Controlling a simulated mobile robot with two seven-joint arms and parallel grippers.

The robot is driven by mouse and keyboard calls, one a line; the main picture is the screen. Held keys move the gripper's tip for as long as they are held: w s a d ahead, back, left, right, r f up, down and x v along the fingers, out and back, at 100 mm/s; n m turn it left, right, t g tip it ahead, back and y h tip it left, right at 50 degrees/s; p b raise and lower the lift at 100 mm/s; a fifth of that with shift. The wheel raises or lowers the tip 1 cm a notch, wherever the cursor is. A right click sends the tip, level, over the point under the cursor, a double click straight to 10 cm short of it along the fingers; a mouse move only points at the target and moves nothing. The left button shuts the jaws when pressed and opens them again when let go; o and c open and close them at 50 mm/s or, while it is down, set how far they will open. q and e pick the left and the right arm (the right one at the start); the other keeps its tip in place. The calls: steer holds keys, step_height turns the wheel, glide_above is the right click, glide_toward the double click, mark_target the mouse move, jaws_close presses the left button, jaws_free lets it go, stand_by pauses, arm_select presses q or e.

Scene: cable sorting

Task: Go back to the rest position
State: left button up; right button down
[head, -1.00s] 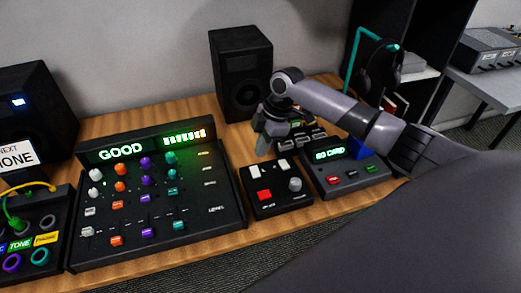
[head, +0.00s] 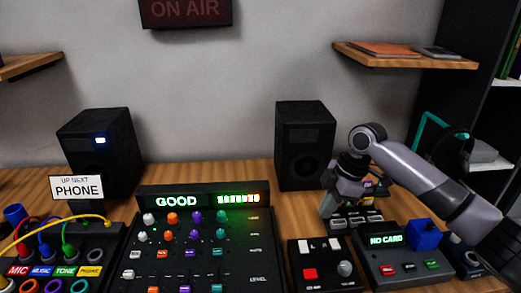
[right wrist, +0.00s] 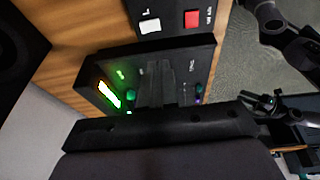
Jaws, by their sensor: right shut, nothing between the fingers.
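My right gripper (head: 328,208) shows in the head view, hanging from my grey arm that comes in from the right. It is in front of the right black speaker and behind the small button box (head: 322,262). It is shut and holds nothing. In the right wrist view its dark fingers (right wrist: 157,92) are together, with the mixing console (right wrist: 200,55) beyond them. My left gripper is not in the head view. Dark jointed parts lie at the right of the wrist view, and I cannot tell what they are.
The mixer's screen (head: 178,201) reads GOOD. A card reader (head: 386,241) reads NO CARD, with a blue block (head: 425,234) at its back. Patch cables (head: 44,240) are at the left. Speakers (head: 305,145) stand behind. A shelf (head: 405,60) hangs above right.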

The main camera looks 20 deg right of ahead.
steer(key=shift+m, duration=0.3)
steer(key=s+a+f, duration=0.1)
steer(key=a+f, duration=0.1)
steer(key=s+a+f, duration=0.2)
steer(key=f, duration=0.1)
steer(key=s+a+f, duration=0.2)
steer(key=shift+a+f, duration=0.2)
steer(key=shift+a, duration=0.05)
steer(key=s+a+f+m, duration=0.3)
steer(key=s+a+f, duration=0.25)
steer(key=s, duration=0.35)
steer(key=s+d+r+m+t+h, duration=0.2)
steer(key=s+d+m+h, duration=0.15)
steer(key=s+m, duration=0.85)
steer(key=w+a+f+n+t+y, duration=0.2)
steer(key=w+f+t, duration=0.3)
steer(key=f+t, duration=0.2)
steer(key=shift+a+f, duration=0.2)
steer(key=shift+f, duration=1.15)
